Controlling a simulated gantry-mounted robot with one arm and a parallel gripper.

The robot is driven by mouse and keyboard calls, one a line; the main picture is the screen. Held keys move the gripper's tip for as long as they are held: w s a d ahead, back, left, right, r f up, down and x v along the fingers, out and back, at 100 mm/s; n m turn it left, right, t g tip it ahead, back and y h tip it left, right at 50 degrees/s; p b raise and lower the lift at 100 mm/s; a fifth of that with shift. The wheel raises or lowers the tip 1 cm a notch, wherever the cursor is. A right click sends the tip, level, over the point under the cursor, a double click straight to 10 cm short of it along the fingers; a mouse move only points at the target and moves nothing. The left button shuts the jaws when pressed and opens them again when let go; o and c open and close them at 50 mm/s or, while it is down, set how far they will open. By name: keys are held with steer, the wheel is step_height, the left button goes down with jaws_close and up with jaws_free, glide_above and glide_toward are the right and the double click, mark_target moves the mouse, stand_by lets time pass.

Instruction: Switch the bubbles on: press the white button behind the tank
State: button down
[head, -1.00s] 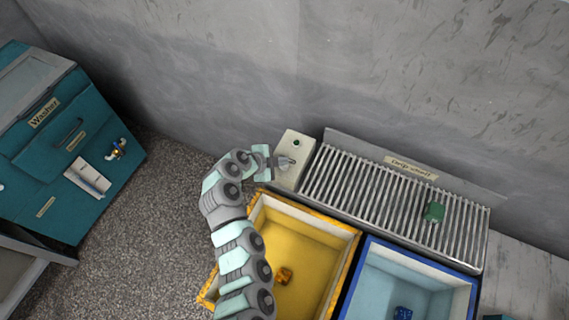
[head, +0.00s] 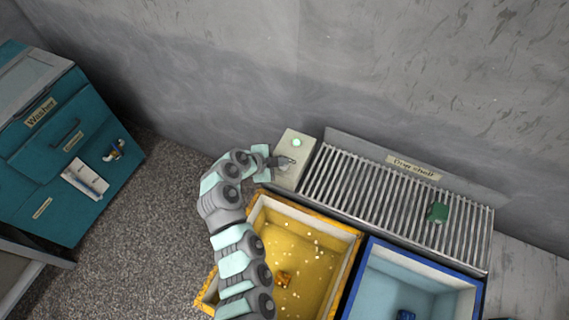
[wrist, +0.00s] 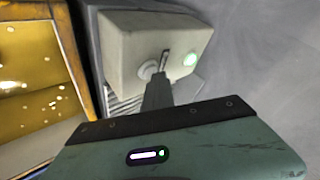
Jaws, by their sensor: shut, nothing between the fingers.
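The beige control box (head: 305,146) stands behind the yellow tank (head: 353,238), beside the rack. Its round lamp (head: 297,142) glows pale green, and it also shows in the wrist view (wrist: 190,59). The white button (wrist: 147,71) is on the box face, partly hidden by my fingers. My gripper (head: 290,160) is shut and empty, with its tips at the box face by the button; it also shows in the wrist view (wrist: 164,58). I cannot tell whether the tips touch the button. Small pale bubbles show in the yellow tank, around an orange part (head: 283,279).
A slatted metal drip shelf (head: 385,196) runs right of the box, with a green part (head: 438,212) on it. A blue tank (head: 372,262) holding a blue part (head: 406,314) stands right of the yellow one. A teal washer (head: 60,185) stands at left. The wall is behind.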

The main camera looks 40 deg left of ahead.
steer(key=shift+s+r+b, duration=0.1)
steer(key=shift+r+b, duration=0.15)
steer(key=shift+b, duration=0.05)
steer(key=shift+r, duration=0.15)
steer(key=shift+r+b, duration=0.8)
steer(key=shift+r, duration=2.1)
